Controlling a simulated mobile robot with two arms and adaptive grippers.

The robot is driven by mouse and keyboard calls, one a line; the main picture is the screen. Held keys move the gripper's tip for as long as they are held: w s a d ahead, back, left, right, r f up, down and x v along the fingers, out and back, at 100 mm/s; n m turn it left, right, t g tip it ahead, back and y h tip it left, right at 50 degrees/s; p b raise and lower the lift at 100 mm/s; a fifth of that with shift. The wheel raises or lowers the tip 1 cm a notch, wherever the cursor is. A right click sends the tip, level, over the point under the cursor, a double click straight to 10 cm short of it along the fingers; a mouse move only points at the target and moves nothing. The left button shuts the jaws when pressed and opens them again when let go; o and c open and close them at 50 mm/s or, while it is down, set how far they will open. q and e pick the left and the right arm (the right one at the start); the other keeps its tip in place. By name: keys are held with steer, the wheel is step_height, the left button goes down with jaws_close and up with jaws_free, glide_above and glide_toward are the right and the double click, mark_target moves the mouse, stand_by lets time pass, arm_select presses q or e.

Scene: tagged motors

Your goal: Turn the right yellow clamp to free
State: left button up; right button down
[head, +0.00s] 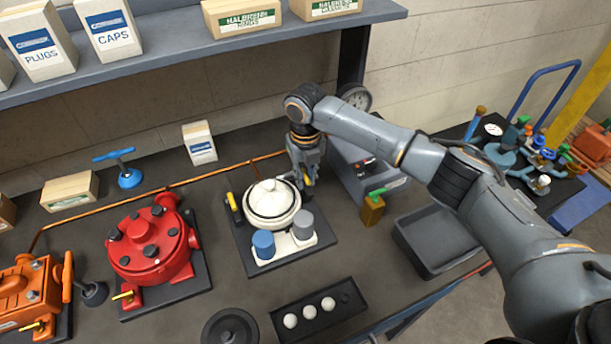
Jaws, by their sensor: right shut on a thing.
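A white round motor (272,201) sits on a black base plate (250,262). A left yellow clamp (234,208) stands at its left edge. The right yellow clamp (308,181) shows as a small yellow patch at the motor's upper right. My right gripper (305,184) points down there and is shut on this clamp, hiding most of it. The clamp's exact angle is hard to tell. My left gripper is not in view.
A blue cap (263,244) and a grey cap (303,224) stand in front of the motor. A red motor (150,246) is to the left. A grey machine (366,172), a yellow block with a green handle (373,208) and a grey bin (437,240) are to the right.

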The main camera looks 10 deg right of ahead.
mark_target(305, 175)
steer(key=shift+n, duration=0.4)
steer(key=c, duration=1.3)
jaws_free()
steer(key=shift+r, duration=0.15)
step_height(305, 175, up, 12)
steer(key=shift+f, duration=0.1)
